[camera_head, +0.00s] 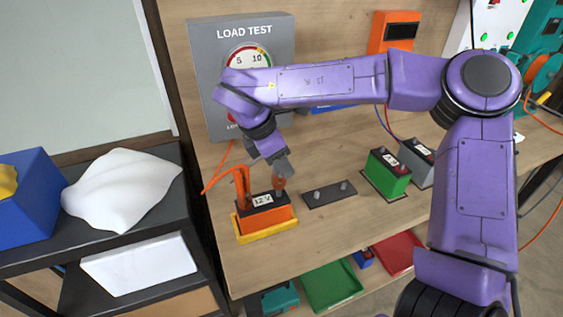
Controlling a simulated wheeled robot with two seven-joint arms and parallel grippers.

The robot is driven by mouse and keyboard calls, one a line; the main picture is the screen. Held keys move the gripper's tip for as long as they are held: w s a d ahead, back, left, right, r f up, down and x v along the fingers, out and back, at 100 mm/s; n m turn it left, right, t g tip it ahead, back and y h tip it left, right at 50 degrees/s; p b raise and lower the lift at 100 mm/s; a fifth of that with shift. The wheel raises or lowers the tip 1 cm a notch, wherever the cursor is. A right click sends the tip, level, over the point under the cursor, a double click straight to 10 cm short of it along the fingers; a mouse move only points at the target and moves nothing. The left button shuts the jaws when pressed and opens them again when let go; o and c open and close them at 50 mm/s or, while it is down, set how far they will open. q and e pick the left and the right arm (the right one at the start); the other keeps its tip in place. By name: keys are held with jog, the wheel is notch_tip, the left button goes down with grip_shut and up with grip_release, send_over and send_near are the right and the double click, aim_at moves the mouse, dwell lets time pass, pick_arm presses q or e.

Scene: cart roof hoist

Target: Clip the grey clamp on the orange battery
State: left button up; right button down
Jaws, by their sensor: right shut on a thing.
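The orange battery (279,214), with a black top and a "12 V" label, stands in a yellow tray (268,234) on the wooden bench. An orange clamp (242,184) stands upright at its left post, with an orange cable by it. My right gripper (279,176) points down over the battery's right post and is shut on the grey clamp. The clamp is small and mostly hidden by the fingers; an orange-brown bit shows just below them. I cannot tell whether the clamp touches the post. My left gripper is out of view.
The grey load tester (207,70) stands behind the battery. A dark plate with two posts (329,196) lies to its right, then a green battery (390,182) and a grey battery (416,167). A dark shelf (118,228) with a white cloth stands left. My right arm spans the upper right.

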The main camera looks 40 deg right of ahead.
dwell(0.7)
jog(key=shift+b, duration=0.4)
jog(key=shift+f+b, duration=1.65)
jog(key=shift+b, duration=0.2)
jog(key=c, duration=0.8)
grip_release()
jog(key=s+v, duration=0.1)
jog(key=v, duration=0.9)
jog(key=shift+w+r+b, duration=0.3)
jog(key=shift+w, duration=0.15)
jog(key=shift+a, duration=0.15)
